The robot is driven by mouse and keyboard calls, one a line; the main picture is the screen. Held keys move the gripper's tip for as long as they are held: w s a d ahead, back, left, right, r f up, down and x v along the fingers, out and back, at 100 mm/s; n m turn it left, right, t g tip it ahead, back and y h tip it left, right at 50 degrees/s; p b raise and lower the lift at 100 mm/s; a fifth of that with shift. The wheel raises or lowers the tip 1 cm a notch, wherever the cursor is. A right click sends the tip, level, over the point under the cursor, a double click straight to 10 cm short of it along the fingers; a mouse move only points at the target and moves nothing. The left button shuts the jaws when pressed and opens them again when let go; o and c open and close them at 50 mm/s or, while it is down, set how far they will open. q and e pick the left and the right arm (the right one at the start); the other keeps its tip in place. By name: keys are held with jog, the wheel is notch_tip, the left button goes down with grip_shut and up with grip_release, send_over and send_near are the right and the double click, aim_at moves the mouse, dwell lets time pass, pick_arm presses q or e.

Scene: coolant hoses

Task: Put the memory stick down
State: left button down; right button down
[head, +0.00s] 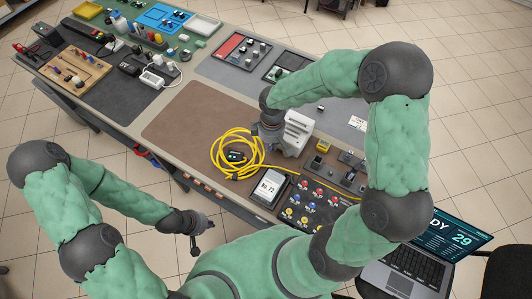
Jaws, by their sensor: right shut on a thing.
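My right gripper (268,134) points down over the right part of the brown mat (190,112), right beside a white slotted device (297,132). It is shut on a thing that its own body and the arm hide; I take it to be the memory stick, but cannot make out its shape. I cannot tell whether the held thing touches the device or the mat. My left gripper (204,238) hangs low in front of the table's front edge, away from everything on the table. Its fingers are too small and dark to read.
A coiled yellow cable (228,166) lies just left of and below my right gripper. A "No. 72" device (269,187) and a dark panel of coloured knobs (303,204) stand near the front edge. A laptop (412,262) is at lower right. The brown mat's left part is clear.

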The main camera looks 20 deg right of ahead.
aim_at(270, 159)
notch_tip(270, 159, down, 6)
jog(key=shift+f+b, duration=0.2)
jog(key=shift+b, duration=0.65)
jog(key=shift+r, duration=0.1)
jog(key=shift+f, duration=0.2)
jog(key=c, duration=1.2)
grip_release()
jog(key=shift+r, duration=0.2)
jog(key=r+p, duration=0.3)
jog(key=r, duration=0.9)
jog(key=shift+d+p, duration=0.2)
jog(key=shift+p, duration=0.15)
